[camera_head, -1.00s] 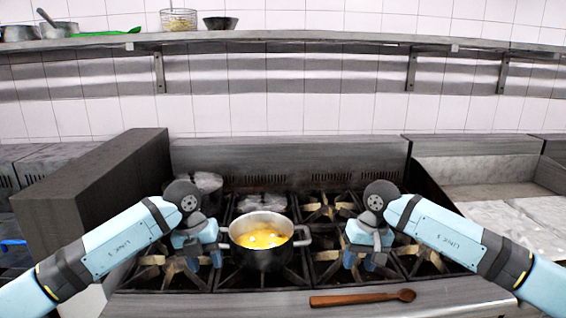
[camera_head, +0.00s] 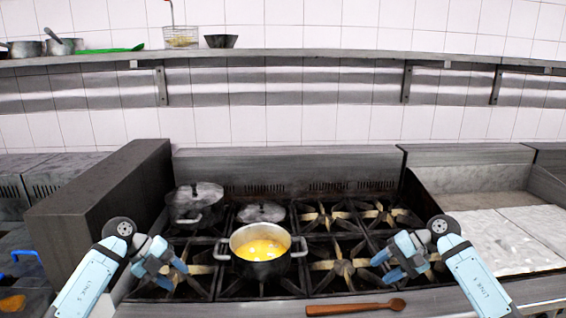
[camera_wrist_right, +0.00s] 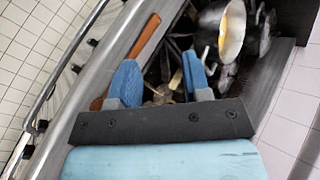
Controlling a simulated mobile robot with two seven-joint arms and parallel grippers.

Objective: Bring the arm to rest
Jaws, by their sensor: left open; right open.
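My left gripper (camera_head: 168,268) is open and empty over the left front burner, to the left of the pot. My right gripper (camera_head: 388,266) is open and empty over the right front burners, to the right of the pot and apart from it. In the right wrist view the two blue fingers of my right gripper (camera_wrist_right: 160,85) stand apart with nothing between them. Both arms reach in from the lower corners.
A pot (camera_head: 262,272) of yellow liquid stands on the stove. Two lidded pots (camera_head: 195,198) (camera_head: 262,213) stand behind it. A wooden spoon (camera_head: 350,308) lies on the front ledge. A dark partition (camera_head: 105,200) rises at the left. A shelf (camera_head: 290,60) runs above.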

